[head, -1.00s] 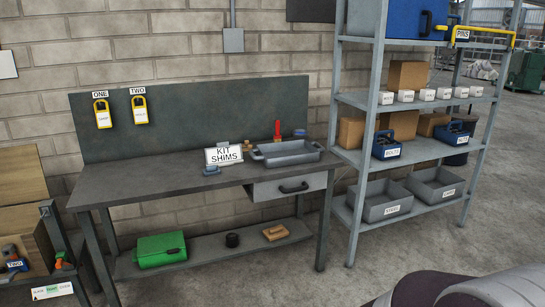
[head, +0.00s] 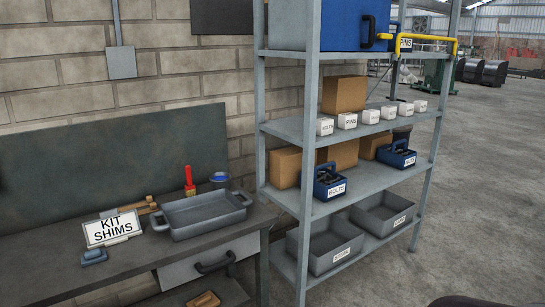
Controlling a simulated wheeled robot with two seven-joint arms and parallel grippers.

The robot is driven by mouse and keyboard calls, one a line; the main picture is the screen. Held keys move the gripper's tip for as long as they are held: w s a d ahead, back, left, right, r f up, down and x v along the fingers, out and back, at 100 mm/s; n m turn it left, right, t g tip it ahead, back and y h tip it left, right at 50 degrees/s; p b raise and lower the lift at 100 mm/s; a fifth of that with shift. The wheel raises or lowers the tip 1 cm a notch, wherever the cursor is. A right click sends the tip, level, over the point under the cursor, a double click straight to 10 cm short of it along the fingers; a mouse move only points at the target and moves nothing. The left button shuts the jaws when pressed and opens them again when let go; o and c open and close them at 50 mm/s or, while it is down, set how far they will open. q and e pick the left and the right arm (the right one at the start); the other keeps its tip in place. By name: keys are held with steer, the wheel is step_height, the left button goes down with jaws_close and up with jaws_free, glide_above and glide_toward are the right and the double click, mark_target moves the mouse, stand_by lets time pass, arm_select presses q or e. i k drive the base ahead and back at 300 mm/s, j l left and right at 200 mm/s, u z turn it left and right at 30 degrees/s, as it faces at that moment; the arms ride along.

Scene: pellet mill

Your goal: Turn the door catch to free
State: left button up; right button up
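Neither of my grippers is in view. The nearest things are a workbench (head: 45,262) at the left and a grey metal shelf rack (head: 312,110) at the centre. A dark rounded shape cuts into the bottom right edge; I cannot tell what it is.
On the bench are a "KIT SHIMS" sign (head: 112,229), a grey tray (head: 205,215) and a red-handled tool (head: 189,180). The rack holds a big blue case (head: 340,25), blue "BOLTS" carrier (head: 329,184) and grey bins (head: 325,246). Concrete floor (head: 485,190) is open at right.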

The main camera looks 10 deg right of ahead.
mark_target(380, 36)
steer(key=i+l+z, duration=0.15)
steer(key=l, duration=0.25)
steer(key=i+l+z, duration=0.1)
steer(key=l, duration=0.25)
steer(key=i+l+z, duration=0.15)
steer(key=l, duration=0.2)
steer(key=i+l+z, duration=0.15)
steer(key=i+l+u, duration=0.2)
steer(key=i+l, duration=0.3)
steer(key=i+l+u, duration=0.2)
steer(key=i+l, duration=0.4)
steer(key=i+l+u, duration=0.15)
steer(key=i+l, duration=0.35)
steer(key=l, duration=0.2)
